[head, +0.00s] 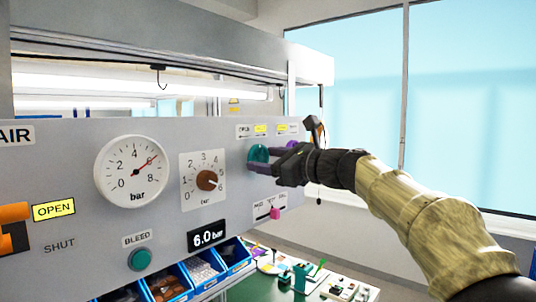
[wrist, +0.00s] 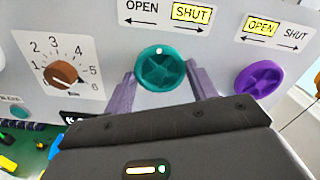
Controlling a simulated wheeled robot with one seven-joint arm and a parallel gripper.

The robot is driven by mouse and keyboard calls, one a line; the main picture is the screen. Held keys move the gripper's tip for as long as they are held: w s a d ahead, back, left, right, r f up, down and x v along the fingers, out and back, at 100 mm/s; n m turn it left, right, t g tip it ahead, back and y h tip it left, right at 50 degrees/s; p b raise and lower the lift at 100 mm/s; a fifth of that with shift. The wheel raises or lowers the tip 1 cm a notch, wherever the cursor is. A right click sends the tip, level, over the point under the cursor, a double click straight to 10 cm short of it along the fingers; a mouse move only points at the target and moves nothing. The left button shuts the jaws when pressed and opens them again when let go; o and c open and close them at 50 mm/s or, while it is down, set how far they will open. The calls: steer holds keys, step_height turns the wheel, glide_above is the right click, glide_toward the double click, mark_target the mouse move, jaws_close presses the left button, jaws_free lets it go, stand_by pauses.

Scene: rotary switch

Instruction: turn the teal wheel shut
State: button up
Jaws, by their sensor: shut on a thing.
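The teal wheel (wrist: 168,68) is on the grey panel, with a white dot near the top of its rim. Above it is a label (wrist: 167,12) with OPEN, SHUT and a two-way arrow; SHUT is lit yellow. My gripper (wrist: 162,76) is shut on the teal wheel, one purple-grey finger at each side. In the head view the wheel (head: 258,154) is partly hidden by my gripper (head: 262,167), which reaches in from the right.
A purple wheel (wrist: 260,79) sits close on the right, its label lit at OPEN. A brown knob (wrist: 61,74) on a dial is at the left. A gauge (head: 131,171) reads near 6 and a display (head: 208,239) shows 6.0 bar. Blue bins (head: 203,272) stand below.

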steer(key=shift+f+m+p, duration=0.15)
steer(key=shift+m+p, duration=0.15)
steer(key=shift+m, duration=0.6)
steer(key=shift+f, duration=0.1)
steer(key=o, duration=1)
steer(key=shift+d, duration=0.1)
steer(key=b+v, duration=0.7)
steer(key=v, duration=1)
steer(key=shift+s+d, duration=0.15)
